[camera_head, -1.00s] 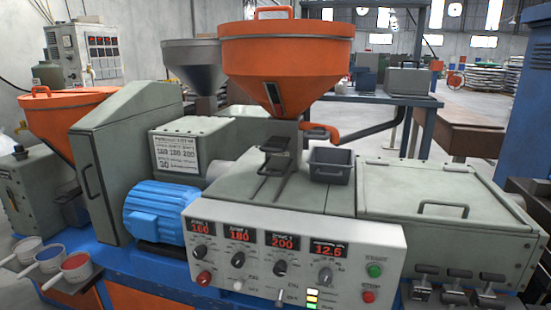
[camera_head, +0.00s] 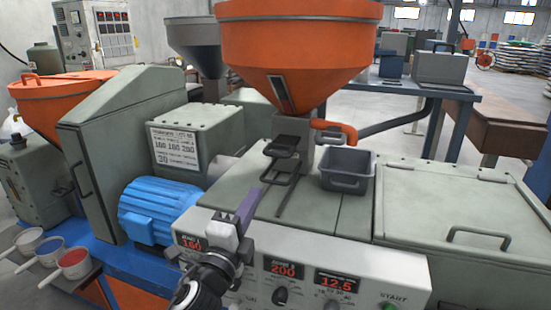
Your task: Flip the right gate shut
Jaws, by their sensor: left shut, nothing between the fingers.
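The large orange hopper (camera_head: 300,45) stands on a grey throat block (camera_head: 306,160). An orange lever (camera_head: 335,130) sticks out to the right of the throat. A dark looped handle (camera_head: 282,148) is on the throat's left front, with another dark looped bracket (camera_head: 281,178) below it. I cannot tell for certain which of these is the right gate. My right gripper is not in view.
A small grey bin (camera_head: 346,170) stands on the machine top right of the throat. The control panel (camera_head: 310,275) is below, partly hidden by my left arm. A blue motor (camera_head: 158,210) and a grey lidded box (camera_head: 465,210) flank the area.

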